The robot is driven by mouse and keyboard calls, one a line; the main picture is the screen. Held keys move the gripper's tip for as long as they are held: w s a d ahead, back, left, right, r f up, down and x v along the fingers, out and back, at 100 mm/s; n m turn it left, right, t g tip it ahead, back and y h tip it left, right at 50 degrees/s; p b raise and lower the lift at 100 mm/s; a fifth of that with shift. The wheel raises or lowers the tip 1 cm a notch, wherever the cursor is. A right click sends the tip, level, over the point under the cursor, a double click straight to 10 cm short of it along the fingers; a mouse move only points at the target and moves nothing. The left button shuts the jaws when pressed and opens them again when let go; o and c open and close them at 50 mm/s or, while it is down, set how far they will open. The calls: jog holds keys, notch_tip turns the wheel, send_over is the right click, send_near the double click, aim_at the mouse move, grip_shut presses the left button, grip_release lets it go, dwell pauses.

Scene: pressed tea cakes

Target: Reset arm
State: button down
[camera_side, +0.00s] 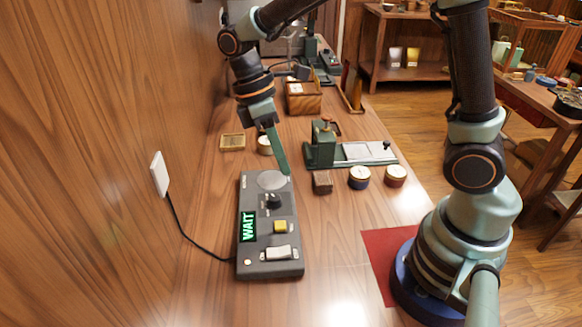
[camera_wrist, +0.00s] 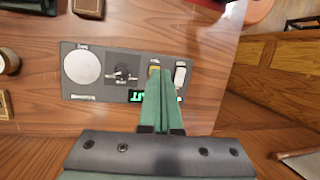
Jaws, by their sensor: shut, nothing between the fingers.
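My gripper (camera_side: 280,152) hangs at the end of my arm, its green fingers shut with nothing between them. In the side view its tips are just above and beyond the far end of a grey control box (camera_side: 253,262). In the wrist view the shut fingers (camera_wrist: 160,85) reach across the control box (camera_wrist: 102,62) and cover part of its lit display. The box has a round pale plate (camera_side: 272,180), a dark knob (camera_side: 272,201), a yellow button (camera_side: 280,227) and a white switch (camera_side: 278,253). Its green display (camera_side: 248,227) reads WAIT.
A green press device (camera_side: 322,145), a small brown block (camera_side: 322,183) and two round tins (camera_side: 359,178) (camera_side: 396,176) stand right of the box. A small wooden tray (camera_side: 232,142) and another tin (camera_side: 264,145) lie beyond it. A cable runs to the left wall.

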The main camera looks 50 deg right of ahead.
jog(key=s+d+r+m+t, duration=0.3)
jog(key=d+r+m+t, duration=0.4)
jog(key=r+m+t, duration=0.1)
jog(key=shift+s+d+r+m+t+y, duration=0.2)
jog(key=shift+r+m+t+y, duration=0.2)
jog(key=shift+m+t, duration=0.45)
dwell(1.4)
